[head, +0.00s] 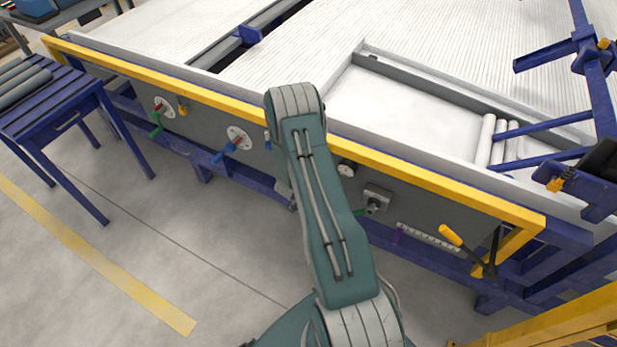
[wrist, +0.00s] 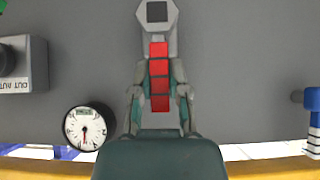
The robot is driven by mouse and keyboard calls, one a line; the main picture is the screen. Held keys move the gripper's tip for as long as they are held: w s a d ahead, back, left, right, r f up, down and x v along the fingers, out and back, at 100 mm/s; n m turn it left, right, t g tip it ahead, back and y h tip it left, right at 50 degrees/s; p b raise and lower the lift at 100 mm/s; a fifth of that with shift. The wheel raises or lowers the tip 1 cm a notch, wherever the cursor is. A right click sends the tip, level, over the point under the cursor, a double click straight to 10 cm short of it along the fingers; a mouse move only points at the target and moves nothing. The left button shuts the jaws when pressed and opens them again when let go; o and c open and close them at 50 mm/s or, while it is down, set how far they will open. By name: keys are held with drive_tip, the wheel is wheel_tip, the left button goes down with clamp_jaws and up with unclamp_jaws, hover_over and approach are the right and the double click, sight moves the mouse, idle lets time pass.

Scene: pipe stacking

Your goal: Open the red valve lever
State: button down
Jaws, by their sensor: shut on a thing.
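The red valve lever (wrist: 159,72) shows in the wrist view as a red segmented bar. It runs straight down in the picture from a grey hexagonal mount (wrist: 157,14) on the grey panel. My gripper (wrist: 159,92) is shut on the lever, with one finger along each side of it. The lower end of the lever lies close to the gripper's palm. In the head view my arm reaches to the panel front and hides the lever and most of the gripper.
A round gauge (wrist: 87,129) and a grey cut-out box (wrist: 22,66) sit left of the lever in the wrist view. A blue handle (wrist: 313,115) is at right. In the head view, a yellow rail (head: 430,184) edges the bench above the panel. The floor (head: 150,230) in front is clear.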

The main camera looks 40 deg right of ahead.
drive_tip(key=shift+a+f, duration=0.1)
idle(0.3)
drive_tip(key=c, duration=0.6)
unclamp_jaws()
drive_tip(key=shift+w, duration=0.1)
drive_tip(key=shift+a+r, duration=0.15)
drive_tip(key=shift+r, duration=0.15)
drive_tip(key=v, duration=1.1)
drive_tip(key=shift+a+r, duration=0.1)
drive_tip(key=shift+a, duration=0.05)
